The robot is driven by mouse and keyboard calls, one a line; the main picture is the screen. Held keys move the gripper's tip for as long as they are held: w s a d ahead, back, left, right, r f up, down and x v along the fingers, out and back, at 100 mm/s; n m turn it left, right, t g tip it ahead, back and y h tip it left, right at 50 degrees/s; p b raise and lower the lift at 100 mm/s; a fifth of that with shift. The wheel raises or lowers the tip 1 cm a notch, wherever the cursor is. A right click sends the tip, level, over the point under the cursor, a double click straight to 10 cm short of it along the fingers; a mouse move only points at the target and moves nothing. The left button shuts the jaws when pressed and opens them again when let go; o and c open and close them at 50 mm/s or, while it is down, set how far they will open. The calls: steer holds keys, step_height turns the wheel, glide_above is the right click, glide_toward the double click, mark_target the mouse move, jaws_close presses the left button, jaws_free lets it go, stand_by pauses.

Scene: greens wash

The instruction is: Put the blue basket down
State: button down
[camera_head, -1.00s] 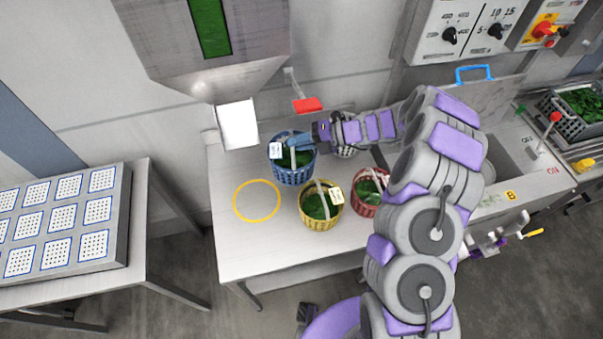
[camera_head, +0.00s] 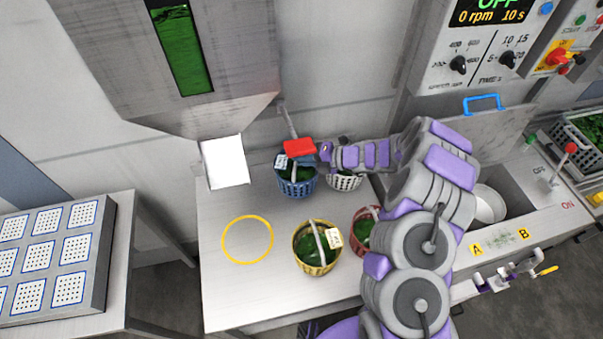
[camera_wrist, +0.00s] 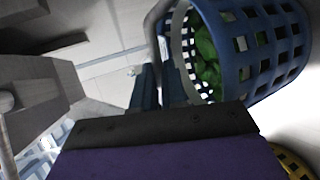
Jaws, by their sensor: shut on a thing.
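The blue basket (camera_head: 298,186) holds green leaves and sits at the back of the steel table, near the red lever paddle. My gripper (camera_head: 314,158) is at its handle, coming from the right, with the fingertips partly hidden by the paddle. In the wrist view the blue basket (camera_wrist: 260,50) fills the upper right, tilted in the picture, and the gripper (camera_wrist: 158,75) is shut on its pale handle. The head view does not clearly show whether the basket's bottom touches the table.
A yellow ring (camera_head: 247,262) marks an empty spot on the table (camera_head: 225,305). A yellow basket (camera_head: 316,262), a red basket (camera_head: 358,244) and a white basket (camera_head: 345,182) stand nearby.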

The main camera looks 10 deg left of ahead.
steer(key=shift+a+f+b, duration=0.1)
steer(key=shift+f+b, duration=0.25)
steer(key=shift+f, duration=1.95)
steer(key=c, duration=1.2)
jaws_free()
steer(key=p+v, duration=0.2)
steer(key=v, duration=1)
steer(key=shift+r, duration=0.1)
